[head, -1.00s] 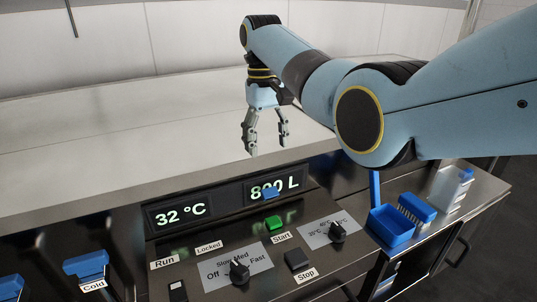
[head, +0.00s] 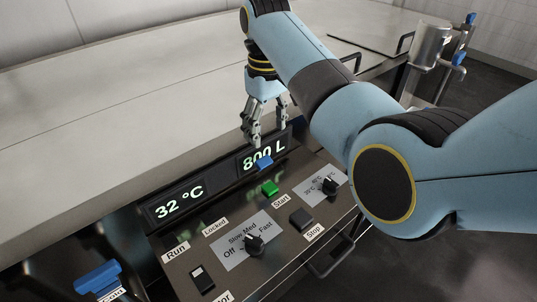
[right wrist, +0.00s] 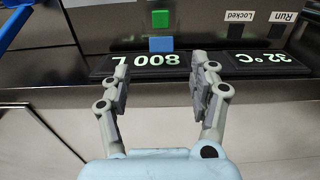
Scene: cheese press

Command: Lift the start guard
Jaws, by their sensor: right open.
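The start guard shows as a small blue tab (head: 263,162) on the panel, between the 800 L display and the green start button (head: 270,188). In the right wrist view the blue tab (right wrist: 160,44) lies between the green button (right wrist: 160,18) and the display. My right gripper (head: 268,125) is open and empty, pointing down over the 800 L display, just behind the blue tab. In the right wrist view its fingers (right wrist: 163,76) are spread apart, with the tab beyond their tips. No contact with the tab shows. My left gripper is out of view.
The panel holds a black stop button (head: 302,219), a speed knob (head: 254,244), a second knob (head: 328,186) and a run switch (head: 202,279). A blue handle (head: 98,279) stands at the lower left. A broad pale surface (head: 100,130) lies behind the displays.

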